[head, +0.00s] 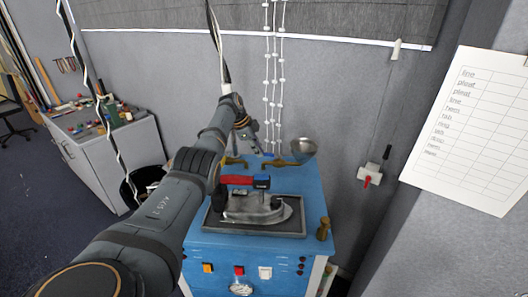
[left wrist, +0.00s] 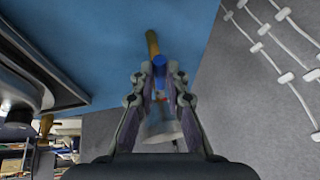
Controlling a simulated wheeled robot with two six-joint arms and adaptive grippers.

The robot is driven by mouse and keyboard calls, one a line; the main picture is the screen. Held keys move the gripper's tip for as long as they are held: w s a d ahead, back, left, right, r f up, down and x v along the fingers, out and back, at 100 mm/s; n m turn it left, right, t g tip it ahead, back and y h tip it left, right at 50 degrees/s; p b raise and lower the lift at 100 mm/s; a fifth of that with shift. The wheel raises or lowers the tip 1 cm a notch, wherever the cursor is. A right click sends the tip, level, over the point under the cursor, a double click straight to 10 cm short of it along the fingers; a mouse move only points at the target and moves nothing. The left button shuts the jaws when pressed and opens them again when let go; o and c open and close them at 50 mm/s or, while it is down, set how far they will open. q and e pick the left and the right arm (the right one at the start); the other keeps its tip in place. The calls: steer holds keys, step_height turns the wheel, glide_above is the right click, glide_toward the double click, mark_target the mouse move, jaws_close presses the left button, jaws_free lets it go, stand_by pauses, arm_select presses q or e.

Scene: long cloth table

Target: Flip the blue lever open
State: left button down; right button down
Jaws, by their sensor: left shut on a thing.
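The blue lever (left wrist: 160,72) shows in the left wrist view as a short blue piece at the end of a brass fitting (left wrist: 152,42). My left gripper (left wrist: 160,78) has its two fingers closed in on either side of the lever. In the head view my left gripper (head: 252,140) is at the back edge of the blue ironing station, by the brass fittings (head: 281,163). The lever is too small there to make out clearly. My right gripper is in neither view.
An iron (head: 255,209) with a red handle rests on a dark tray (head: 216,229) on the blue station (head: 312,190). A metal bowl (head: 303,147) is beside the brass fittings. White beaded cords (head: 273,80) hang close behind my gripper. A grey wall stands behind.

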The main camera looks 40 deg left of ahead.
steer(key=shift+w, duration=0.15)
arm_select(q)
steer(key=c, duration=1.3)
jaws_free()
steer(key=shift+c, duration=0.2)
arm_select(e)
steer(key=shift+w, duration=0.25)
arm_select(q)
steer(key=v, duration=1.2)
steer(key=shift+a, duration=0.15)
